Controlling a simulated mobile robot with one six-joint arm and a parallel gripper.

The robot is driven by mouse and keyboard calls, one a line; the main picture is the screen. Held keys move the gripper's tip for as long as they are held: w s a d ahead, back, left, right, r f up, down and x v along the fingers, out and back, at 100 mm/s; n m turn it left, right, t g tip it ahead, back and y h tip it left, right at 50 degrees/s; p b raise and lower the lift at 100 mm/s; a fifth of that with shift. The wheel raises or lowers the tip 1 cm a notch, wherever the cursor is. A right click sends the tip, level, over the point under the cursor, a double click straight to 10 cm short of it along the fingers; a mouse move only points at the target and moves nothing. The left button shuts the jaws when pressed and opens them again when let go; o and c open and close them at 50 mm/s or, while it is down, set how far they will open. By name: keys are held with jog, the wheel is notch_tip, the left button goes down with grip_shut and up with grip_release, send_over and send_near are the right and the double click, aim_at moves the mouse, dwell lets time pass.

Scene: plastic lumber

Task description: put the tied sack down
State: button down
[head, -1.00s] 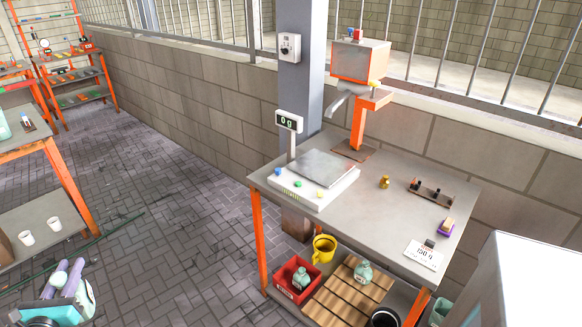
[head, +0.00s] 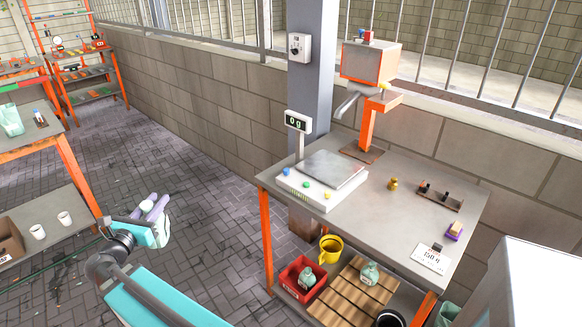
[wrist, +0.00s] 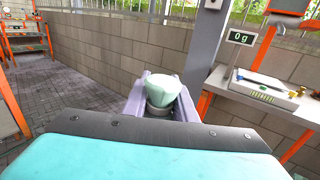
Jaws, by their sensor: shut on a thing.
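My gripper (head: 154,204) is shut on a tied sack, held in the air over the paved floor left of the workbench. In the wrist view the sack (wrist: 163,91) is a pale green-white bundle between the two lilac fingers (wrist: 161,100). In the head view only a small whitish part of it shows; the rest is hidden by the gripper. The workbench (head: 405,205) stands to the right, with a white scale (head: 335,170) on it; the display (head: 297,122) reads 0 g.
A similar sack (head: 307,277) sits in a red bin (head: 290,275) on the lower shelf; another (head: 369,273) is on wooden slats (head: 345,300). A side table (head: 25,143) stands left.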

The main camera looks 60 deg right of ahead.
jog(key=s+d+r+m+g, duration=0.2)
jog(key=s+d+g, duration=0.1)
jog(key=s+d, duration=0.7)
jog(key=s+d+r+m+g, duration=0.2)
jog(key=s+d+r+g, duration=0.1)
jog(key=s+d, duration=0.8)
jog(key=s+d+r+m+g+p, duration=0.1)
jog(key=s+d+r+m+g, duration=0.2)
jog(key=s+d, duration=0.7)
jog(key=d+g, duration=0.2)
jog(key=d, duration=0.4)
jog(key=shift+s+r, duration=0.15)
jog(key=shift+s, duration=0.1)
jog(key=shift+d, duration=0.15)
jog(key=p+x, duration=0.3)
jog(key=x, duration=1)
jog(key=shift+s+d, duration=0.1)
jog(key=shift+d, duration=0.05)
